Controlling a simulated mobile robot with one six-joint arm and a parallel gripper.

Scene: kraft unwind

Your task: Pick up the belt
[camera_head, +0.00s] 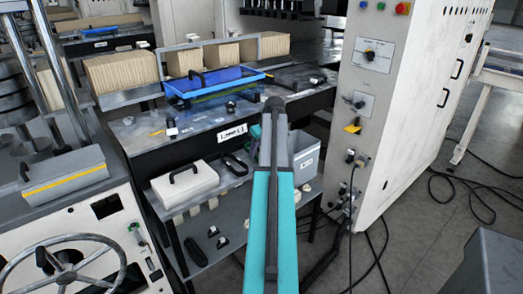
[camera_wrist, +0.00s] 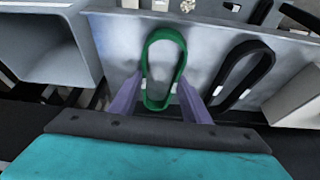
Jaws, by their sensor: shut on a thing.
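The green belt (camera_wrist: 181,62), a long closed loop, shows in the wrist view between the two purple-grey fingers of my gripper (camera_wrist: 163,90). The gripper is shut on the belt near its lower end. The loop extends away from the fingers over a grey shelf surface (camera_wrist: 112,45); I cannot tell whether it touches that surface.
A black looped belt (camera_wrist: 222,92) lies right of the green one in the wrist view. A grey bin (camera_wrist: 45,50) stands close on the left. In the head view, a white case (camera_head: 185,184) sits on the lower shelf. A white control cabinet (camera_head: 407,100) stands right.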

